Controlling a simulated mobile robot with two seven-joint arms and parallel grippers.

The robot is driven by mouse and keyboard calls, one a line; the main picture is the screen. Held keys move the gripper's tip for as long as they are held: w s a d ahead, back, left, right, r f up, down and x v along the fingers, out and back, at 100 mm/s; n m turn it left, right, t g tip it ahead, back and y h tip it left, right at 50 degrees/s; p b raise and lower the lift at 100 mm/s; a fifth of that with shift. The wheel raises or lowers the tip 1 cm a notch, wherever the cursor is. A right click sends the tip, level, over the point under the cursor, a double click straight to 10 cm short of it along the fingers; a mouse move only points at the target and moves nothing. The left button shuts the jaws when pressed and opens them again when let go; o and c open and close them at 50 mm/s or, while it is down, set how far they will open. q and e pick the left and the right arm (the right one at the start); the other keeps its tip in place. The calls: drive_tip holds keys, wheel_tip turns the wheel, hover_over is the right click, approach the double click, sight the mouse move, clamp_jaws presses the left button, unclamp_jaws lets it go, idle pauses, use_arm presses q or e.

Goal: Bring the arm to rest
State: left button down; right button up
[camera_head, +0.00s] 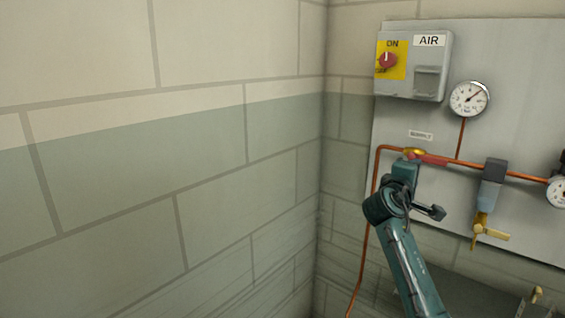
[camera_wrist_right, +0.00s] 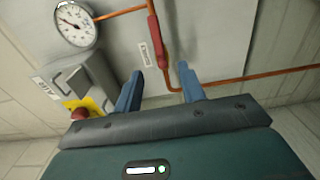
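My right arm comes up from the bottom in the camera_head view, its gripper (camera_head: 408,167) close in front of the copper pipe on the grey panel. In the camera_wrist_right view the two blue fingers of the right gripper (camera_wrist_right: 160,70) stand wide apart with nothing held between them. A red valve handle (camera_head: 428,159) lies along the pipe just by the gripper. It also shows in the wrist view (camera_wrist_right: 156,42), ahead of the gap between the fingers. Whether a finger touches it cannot be told. My left gripper is not in view.
The grey panel (camera_head: 400,125) carries an AIR switch box (camera_head: 430,70) with a red knob, a round gauge (camera_head: 468,99), and a filter unit (camera_head: 491,185) with a brass tap (camera_head: 485,233). A bare block wall (camera_head: 200,150) fills the left.

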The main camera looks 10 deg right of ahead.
drive_tip(key=s+a+f+y, duration=0.3)
drive_tip(key=s+a+f, duration=0.15)
drive_tip(key=f, duration=0.45)
drive_tip(key=s+a+f+t+y, duration=0.1)
drive_tip(key=s+a+f+y, duration=0.3)
drive_tip(key=f, duration=0.5)
drive_tip(key=s+a+f+y, duration=0.3)
drive_tip(key=a+f, duration=0.3)
drive_tip(key=f, duration=0.4)
drive_tip(key=s+a+f+m+y, duration=0.1)
drive_tip(key=s+a+f+y, duration=0.1)
drive_tip(key=s+a, duration=0.2)
drive_tip(key=s+a+f+m+g+y+p, duration=0.1)
drive_tip(key=s+a+f+m+y, duration=0.1)
drive_tip(key=s, duration=0.9)
drive_tip(key=s+a+f+m+g+y, duration=0.1)
drive_tip(key=s+a+f+m+y, duration=0.1)
drive_tip(key=s+a, duration=0.4)
wheel_tip(320, 180, down, 2)
drive_tip(key=shift+s+f+y, duration=0.2)
drive_tip(key=shift+s+y, duration=0.3)
drive_tip(key=shift+s, duration=0.4)
drive_tip(key=shift+a, duration=0.1)
